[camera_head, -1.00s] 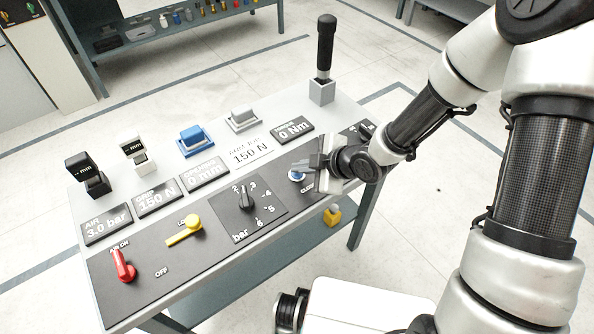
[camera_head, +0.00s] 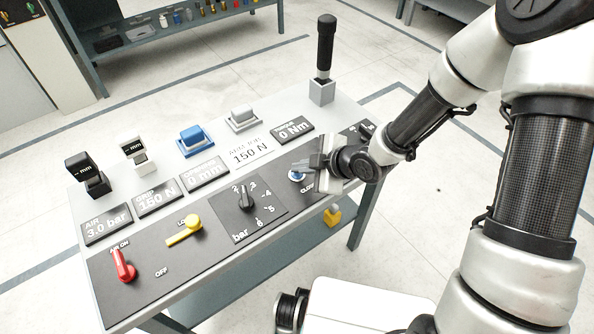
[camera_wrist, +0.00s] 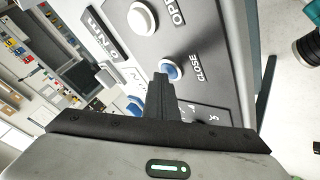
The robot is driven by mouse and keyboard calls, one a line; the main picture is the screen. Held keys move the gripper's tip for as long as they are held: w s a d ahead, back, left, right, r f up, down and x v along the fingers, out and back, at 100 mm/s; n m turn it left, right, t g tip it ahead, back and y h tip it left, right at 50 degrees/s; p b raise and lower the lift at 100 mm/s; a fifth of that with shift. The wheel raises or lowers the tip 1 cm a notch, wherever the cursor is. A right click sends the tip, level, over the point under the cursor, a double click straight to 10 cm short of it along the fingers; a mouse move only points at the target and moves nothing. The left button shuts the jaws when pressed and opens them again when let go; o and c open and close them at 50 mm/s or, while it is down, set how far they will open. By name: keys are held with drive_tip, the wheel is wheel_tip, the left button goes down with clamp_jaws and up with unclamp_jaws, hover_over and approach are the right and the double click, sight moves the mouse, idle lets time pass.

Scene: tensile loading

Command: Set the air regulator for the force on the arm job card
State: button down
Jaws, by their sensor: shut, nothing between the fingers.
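The regulator dial (camera_head: 246,200) is a black knob on a square plate marked from 2 to 6 bar, near the panel's middle. The arm job card (camera_head: 250,152) behind it reads 150 N. The air display (camera_head: 106,225) reads 3.0 bar and the grip display (camera_head: 157,198) reads 150 N. My gripper (camera_head: 312,168) is shut and empty, right of the dial, over the blue CLOSE button (camera_head: 297,175). In the wrist view the fingertips (camera_wrist: 162,78) are beside the blue button (camera_wrist: 171,70); I cannot tell whether they touch it.
A red AIR ON lever (camera_head: 124,267) and a yellow lever (camera_head: 184,231) stand left of the dial. Blue and grey blocks (camera_head: 195,139) and a black-handled tool (camera_head: 324,60) stand along the back. A white button (camera_wrist: 143,17) is beside the blue one.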

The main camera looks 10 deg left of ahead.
sight(301, 176)
idle(0.5)
drive_tip(key=shift+r+p, duration=0.75)
drive_tip(key=shift+r, duration=0.15)
drive_tip(key=shift+r, duration=0.1)
drive_tip(key=shift+r+p, duration=2.05)
drive_tip(key=shift+r, duration=0.35)
